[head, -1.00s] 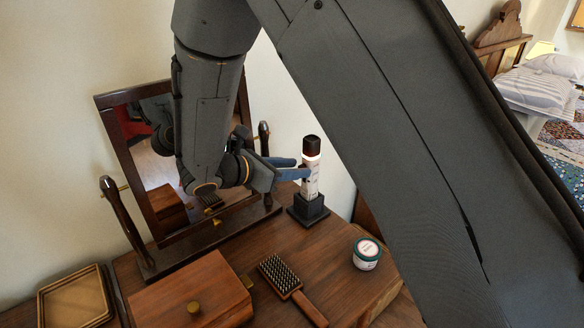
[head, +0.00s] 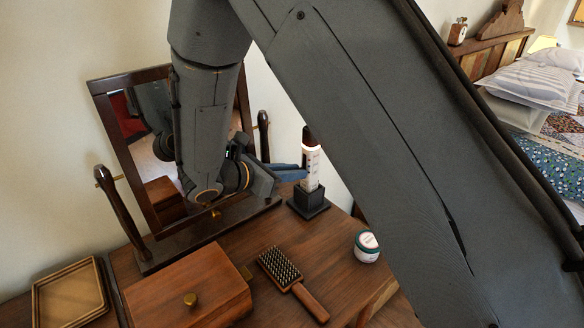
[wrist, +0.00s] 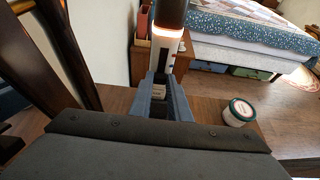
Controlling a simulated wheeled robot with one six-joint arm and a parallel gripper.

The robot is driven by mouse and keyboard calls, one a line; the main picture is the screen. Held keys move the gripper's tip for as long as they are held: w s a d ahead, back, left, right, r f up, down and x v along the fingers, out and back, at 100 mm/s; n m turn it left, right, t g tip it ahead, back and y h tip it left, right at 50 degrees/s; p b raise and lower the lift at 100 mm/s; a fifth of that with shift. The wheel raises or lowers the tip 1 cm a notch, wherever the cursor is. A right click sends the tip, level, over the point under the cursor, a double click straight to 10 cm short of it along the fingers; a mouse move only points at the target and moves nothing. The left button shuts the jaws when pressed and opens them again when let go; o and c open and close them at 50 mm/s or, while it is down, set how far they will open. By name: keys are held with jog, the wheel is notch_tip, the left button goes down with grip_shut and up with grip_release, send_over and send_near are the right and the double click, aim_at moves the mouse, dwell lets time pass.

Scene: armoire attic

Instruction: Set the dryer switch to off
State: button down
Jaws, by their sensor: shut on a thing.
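The dryer (head: 311,168) is a white cylinder with a dark top and a glowing ring below it. It stands upright in a square black base (head: 308,201) at the back right of the dresser. My gripper (head: 303,172) has its blue fingers at the dryer's body, shut on it. In the wrist view the dryer (wrist: 166,45) rises between and beyond the fingers (wrist: 166,88), with the lit ring above them. I cannot make out the switch or its setting; the fingers cover part of the body.
A mirror (head: 150,225) on a wooden stand is behind my arm. A wooden box (head: 187,290), a hairbrush (head: 292,284), a small jar (head: 367,246) and a tray (head: 70,297) are on the dresser (head: 262,240). A bed (head: 530,90) is at the right.

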jog(key=shift+f, duration=0.15)
jog(key=c, duration=1.6)
grip_release()
jog(key=shift+c, duration=0.2)
jog(key=b+v, duration=0.1)
jog(key=v, duration=0.6)
jog(key=shift+s+a, duration=0.25)
jog(key=s+d+f+m+g+y, duration=0.1)
jog(key=s+d+m+g+y, duration=0.2)
jog(key=s+d+m+y, duration=0.2)
jog(key=s+d+f+m+g+y, duration=0.1)
jog(key=s+d+m+g+y, duration=0.3)
jog(key=s+d+m, duration=0.7)
jog(key=d+m+y, duration=0.2)
jog(key=d+m, duration=0.1)
jog(key=m, duration=0.5)
jog(key=shift+s+d+f+m, duration=0.25)
jog(key=shift+f+m, duration=0.15)
